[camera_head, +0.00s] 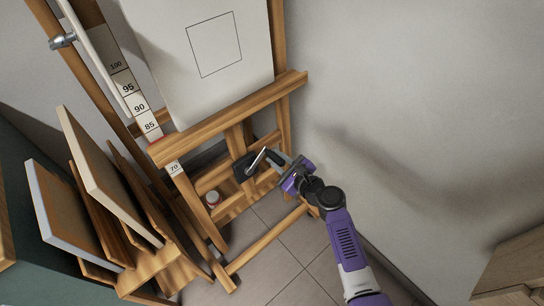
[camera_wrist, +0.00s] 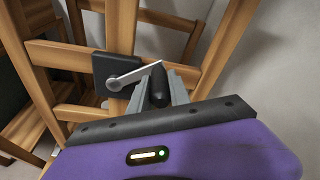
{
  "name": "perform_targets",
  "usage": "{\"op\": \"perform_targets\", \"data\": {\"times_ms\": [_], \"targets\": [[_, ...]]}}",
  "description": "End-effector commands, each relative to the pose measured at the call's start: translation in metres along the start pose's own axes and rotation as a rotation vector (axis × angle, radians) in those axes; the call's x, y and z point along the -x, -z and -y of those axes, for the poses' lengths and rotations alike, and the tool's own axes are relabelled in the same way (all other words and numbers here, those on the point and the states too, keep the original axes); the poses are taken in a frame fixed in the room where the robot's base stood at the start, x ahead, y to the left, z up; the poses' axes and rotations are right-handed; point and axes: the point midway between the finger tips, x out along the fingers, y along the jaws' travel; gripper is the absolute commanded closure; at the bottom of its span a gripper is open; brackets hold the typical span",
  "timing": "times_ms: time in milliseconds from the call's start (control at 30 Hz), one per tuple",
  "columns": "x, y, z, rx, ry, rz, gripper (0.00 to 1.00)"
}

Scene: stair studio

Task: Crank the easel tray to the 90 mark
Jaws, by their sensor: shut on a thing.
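The wooden easel holds a pale canvas (camera_head: 195,60) with a square outline on its wooden tray (camera_head: 230,118). A white scale strip (camera_head: 137,104) runs beside it, with 100, 95, 90 and 85 above the tray and 70 below. A small red mark (camera_head: 155,140) shows at the tray's left end, just below 85; its exact reading cannot be told. The crank's metal arm (camera_wrist: 128,77) runs from a black box (camera_wrist: 105,70) to a dark handle (camera_wrist: 157,86). My gripper (camera_head: 281,162) is shut on that handle, with fingers on both sides in the wrist view (camera_wrist: 160,84).
A wooden rack of panels (camera_head: 100,185) stands at the left. A wooden piece of furniture (camera_head: 510,270) is at the lower right. Bare wall lies right of the easel.

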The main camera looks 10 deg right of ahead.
Motion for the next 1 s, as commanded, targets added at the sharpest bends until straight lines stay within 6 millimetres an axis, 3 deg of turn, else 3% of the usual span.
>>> {"op": "perform_targets", "data": {"times_ms": [533,1000], "targets": [[-0.008,0.049,-0.003,-0.513,-0.079,-0.011,1.00],[-0.012,0.073,-0.019,-0.840,-0.135,-0.015,1.00]]}}
